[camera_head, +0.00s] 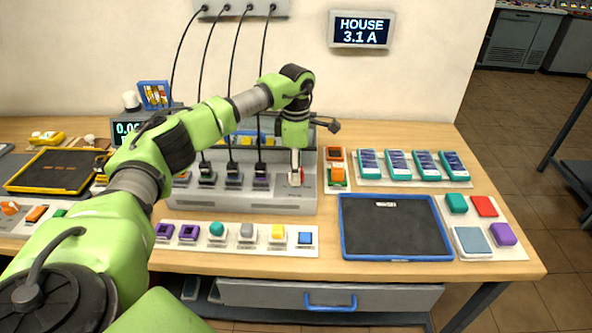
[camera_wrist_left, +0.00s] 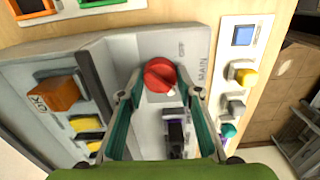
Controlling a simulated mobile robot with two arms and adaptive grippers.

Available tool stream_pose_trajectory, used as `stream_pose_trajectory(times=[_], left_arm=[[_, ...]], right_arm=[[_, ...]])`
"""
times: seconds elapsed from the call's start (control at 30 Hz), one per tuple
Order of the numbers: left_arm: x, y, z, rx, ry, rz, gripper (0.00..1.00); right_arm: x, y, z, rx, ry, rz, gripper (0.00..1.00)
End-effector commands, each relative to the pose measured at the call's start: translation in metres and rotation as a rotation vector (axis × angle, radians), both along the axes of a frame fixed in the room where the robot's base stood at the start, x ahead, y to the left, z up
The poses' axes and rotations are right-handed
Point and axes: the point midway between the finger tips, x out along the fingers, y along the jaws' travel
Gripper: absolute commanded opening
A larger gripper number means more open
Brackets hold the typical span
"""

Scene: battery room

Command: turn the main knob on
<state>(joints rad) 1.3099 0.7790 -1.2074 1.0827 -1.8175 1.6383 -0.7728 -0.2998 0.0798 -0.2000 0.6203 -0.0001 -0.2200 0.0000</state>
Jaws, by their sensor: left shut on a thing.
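The red main knob (camera_wrist_left: 159,75) sits on a grey panel (camera_wrist_left: 190,42) beside the letters MAIN and a smaller OFF mark. A small white mark shows near its lower edge; I cannot tell for certain where the knob points. My left gripper (camera_wrist_left: 161,88) has its two fingers on either side of the knob and is shut on it. In the head view my left gripper (camera_head: 296,172) reaches down onto the right end of the grey unit (camera_head: 260,204), with a bit of the red knob (camera_head: 301,176) showing beside it. My right gripper is not in view.
A wall display (camera_head: 361,30) reads HOUSE 3.1 A. Black cables (camera_head: 232,80) hang down to plugs on the grey unit. A blue-rimmed tray (camera_head: 343,225) lies to the right, with teal-edged cells (camera_head: 397,165) behind it. A strip of coloured blocks (camera_head: 250,249) lies in front.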

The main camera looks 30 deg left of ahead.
Motion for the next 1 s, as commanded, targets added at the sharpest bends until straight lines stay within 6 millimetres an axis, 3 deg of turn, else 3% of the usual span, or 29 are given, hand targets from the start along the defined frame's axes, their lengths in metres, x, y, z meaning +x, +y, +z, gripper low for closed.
stream_pose_trajectory(times=[0.3, 0.33, 0.4, 0.77, 1.0], left_arm=[[0.001, 0.000, 0.001, 0.000, -0.002, -0.003, 0.10], [0.001, 0.000, 0.001, 0.000, -0.002, -0.003, 0.37], [0.001, 0.000, 0.001, 0.000, -0.002, -0.003, 0.49], [0.000, 0.000, 0.003, 0.001, -0.001, -0.002, 0.49], [0.002, 0.000, 0.040, -0.001, -0.006, -0.002, 0.49]], right_arm=[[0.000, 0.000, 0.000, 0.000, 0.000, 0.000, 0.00], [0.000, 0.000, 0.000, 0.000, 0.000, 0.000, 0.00], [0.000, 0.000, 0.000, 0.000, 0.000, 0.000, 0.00], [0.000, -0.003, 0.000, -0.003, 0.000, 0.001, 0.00], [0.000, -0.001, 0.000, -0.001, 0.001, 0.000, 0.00]])
